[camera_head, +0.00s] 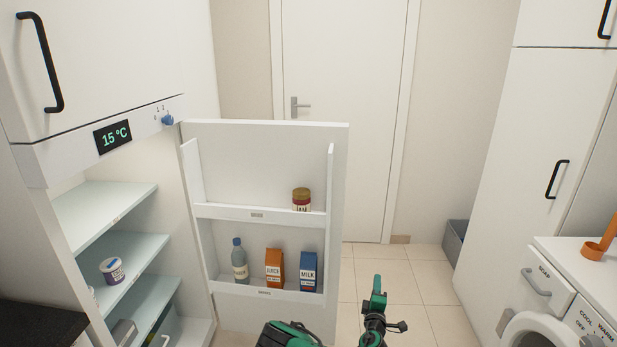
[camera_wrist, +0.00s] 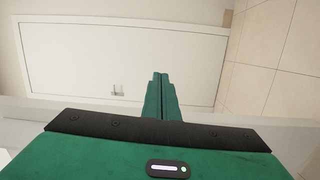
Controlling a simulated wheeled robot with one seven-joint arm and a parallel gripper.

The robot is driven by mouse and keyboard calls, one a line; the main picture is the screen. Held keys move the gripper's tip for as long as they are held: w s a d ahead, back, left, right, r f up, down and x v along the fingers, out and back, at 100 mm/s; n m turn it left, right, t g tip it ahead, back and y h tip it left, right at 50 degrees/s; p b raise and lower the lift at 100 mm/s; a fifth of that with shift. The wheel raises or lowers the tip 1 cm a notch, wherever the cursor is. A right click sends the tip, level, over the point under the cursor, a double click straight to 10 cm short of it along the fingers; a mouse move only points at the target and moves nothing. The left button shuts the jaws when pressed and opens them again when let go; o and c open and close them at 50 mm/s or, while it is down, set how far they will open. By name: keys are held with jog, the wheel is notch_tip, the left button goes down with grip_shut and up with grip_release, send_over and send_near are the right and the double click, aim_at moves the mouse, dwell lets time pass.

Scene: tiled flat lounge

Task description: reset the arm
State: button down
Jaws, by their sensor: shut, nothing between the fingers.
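My arm shows at the bottom of the head view, dark with green parts. My gripper (camera_head: 378,284) points up and away, right of the open fridge door (camera_head: 338,225). In the wrist view, my gripper (camera_wrist: 161,77) has its two green fingers together, with nothing between them. The white room door (camera_wrist: 120,55) lies beyond the fingertips there, tilted in the picture. The fingers appear apart from everything around them.
The fridge (camera_head: 70,215) stands open at left; its door racks hold a jar (camera_head: 301,199), a bottle (camera_head: 239,262) and juice (camera_head: 275,267) and milk (camera_head: 308,270) cartons. A washing machine (camera_head: 545,325) stands at right. Tiled floor (camera_head: 425,275) between is clear.

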jog(key=s+d+r+m+g+h, duration=0.1)
jog(key=d+r+m+g+h, duration=0.2)
jog(key=d+r+m+h, duration=0.5)
jog(key=s+d+r+m+g+y, duration=0.1)
jog(key=s+d+r+m+g, duration=0.45)
jog(key=s+d, duration=0.35)
jog(key=s+d+r+m+g, duration=0.5)
jog(key=s+d+g, duration=0.2)
jog(key=s+d, duration=0.15)
jog(key=s+a+r+y, duration=0.4)
jog(key=s+r, duration=0.1)
jog(key=s, duration=0.6)
jog(key=s+a+r+m+g+y, duration=0.1)
jog(key=s+a+r+y, duration=0.3)
jog(key=s, duration=0.7)
jog(key=s+a+r+m+g+y, duration=0.1)
jog(key=s+a+r+y, duration=0.3)
jog(key=s+r, duration=0.3)
jog(key=s, duration=0.5)
jog(key=shift+r, duration=0.2)
jog(key=shift+a, duration=0.1)
